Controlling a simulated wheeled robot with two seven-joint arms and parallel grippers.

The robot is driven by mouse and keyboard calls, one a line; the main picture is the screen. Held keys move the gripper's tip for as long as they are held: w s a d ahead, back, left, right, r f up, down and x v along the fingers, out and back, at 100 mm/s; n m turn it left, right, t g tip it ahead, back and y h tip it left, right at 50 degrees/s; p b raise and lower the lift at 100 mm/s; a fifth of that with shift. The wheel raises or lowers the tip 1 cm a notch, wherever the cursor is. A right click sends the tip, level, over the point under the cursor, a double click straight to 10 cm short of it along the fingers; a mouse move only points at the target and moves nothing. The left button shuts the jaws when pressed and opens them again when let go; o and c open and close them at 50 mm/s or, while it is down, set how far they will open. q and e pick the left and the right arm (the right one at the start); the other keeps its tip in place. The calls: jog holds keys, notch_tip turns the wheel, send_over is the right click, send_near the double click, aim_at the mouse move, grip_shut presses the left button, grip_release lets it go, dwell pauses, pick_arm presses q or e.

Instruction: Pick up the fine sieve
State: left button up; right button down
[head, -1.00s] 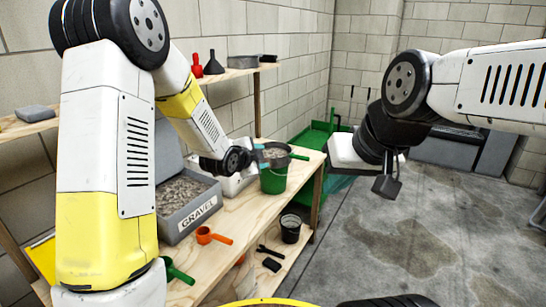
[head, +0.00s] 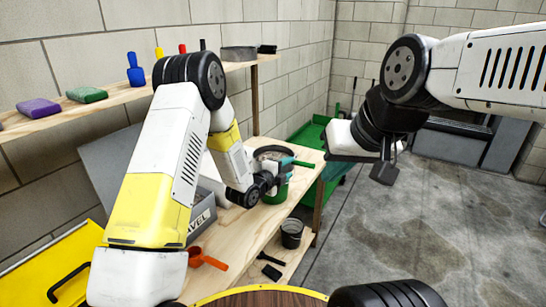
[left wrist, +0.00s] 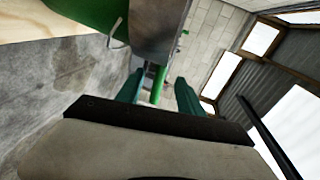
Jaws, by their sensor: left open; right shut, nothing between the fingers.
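A round grey sieve (head: 272,152) with a green handle (head: 303,163) rests on top of a green bucket (head: 276,192) on the wooden bench. Its mesh is too small to judge. My left gripper (head: 283,178) is open beside the sieve, on the near side of the handle. In the left wrist view, the green handle (left wrist: 158,85) shows between the two teal fingers of the left gripper (left wrist: 160,92), with the grey sieve wall (left wrist: 158,28) above. Contact cannot be told. My right gripper (head: 384,172) is shut and empty, over the floor to the right.
A grey gravel box (head: 203,222) is partly hidden behind my left arm. The floor at right is clear.

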aim_at(295, 163)
pick_arm(q)
jog(key=x, duration=0.6)
jog(key=shift+w+d, duration=0.1)
jog(key=shift+w, duration=0.2)
grip_shut()
jog(key=shift+r, duration=0.15)
